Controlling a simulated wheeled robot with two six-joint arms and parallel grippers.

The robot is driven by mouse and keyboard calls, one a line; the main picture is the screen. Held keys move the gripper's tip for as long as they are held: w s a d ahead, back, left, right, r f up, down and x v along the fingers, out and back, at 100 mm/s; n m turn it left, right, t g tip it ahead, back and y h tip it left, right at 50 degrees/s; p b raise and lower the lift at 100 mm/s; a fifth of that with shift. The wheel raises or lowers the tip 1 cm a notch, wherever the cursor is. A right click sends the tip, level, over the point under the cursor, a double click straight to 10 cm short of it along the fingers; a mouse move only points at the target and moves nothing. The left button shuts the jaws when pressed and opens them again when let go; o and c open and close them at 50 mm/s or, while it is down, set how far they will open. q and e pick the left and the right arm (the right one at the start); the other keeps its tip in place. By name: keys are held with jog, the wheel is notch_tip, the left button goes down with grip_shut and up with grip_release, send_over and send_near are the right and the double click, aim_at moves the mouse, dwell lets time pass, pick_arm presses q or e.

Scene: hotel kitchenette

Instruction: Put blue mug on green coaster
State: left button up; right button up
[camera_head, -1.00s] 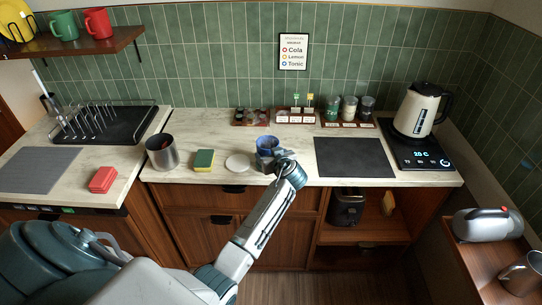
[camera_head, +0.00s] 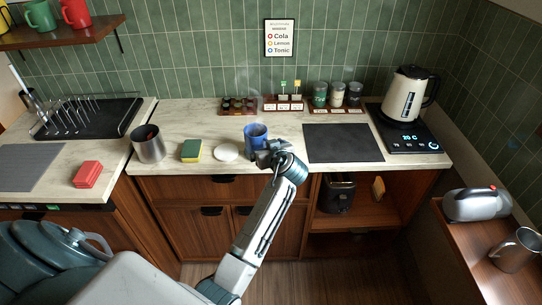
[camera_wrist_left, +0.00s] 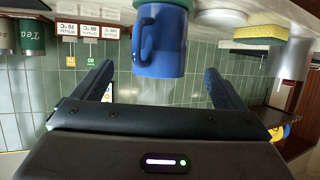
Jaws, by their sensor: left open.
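The blue mug (camera_head: 254,141) stands upright on the counter, right of a round white disc (camera_head: 226,152). My left gripper (camera_head: 267,152) is open in front of the mug, at its right side. In the left wrist view, which is upside down, the mug (camera_wrist_left: 162,45) shows between and beyond the two spread fingers (camera_wrist_left: 156,70), with its handle to the left. The fingers do not close on it. My right gripper is not in view.
A green and yellow sponge (camera_head: 191,150) and a metal canister (camera_head: 149,144) stand left of the disc. A dark mat (camera_head: 343,143) lies to the right, with a kettle (camera_head: 408,95) beyond it. A rack of jars (camera_head: 337,106) stands at the back.

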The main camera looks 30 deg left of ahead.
pick_arm(q)
jog(key=b+v, duration=0.1)
jog(key=v, duration=0.4)
jog(key=shift+s+d+r, duration=0.15)
jog(key=shift+d+r, duration=0.05)
jog(key=shift+f, duration=0.1)
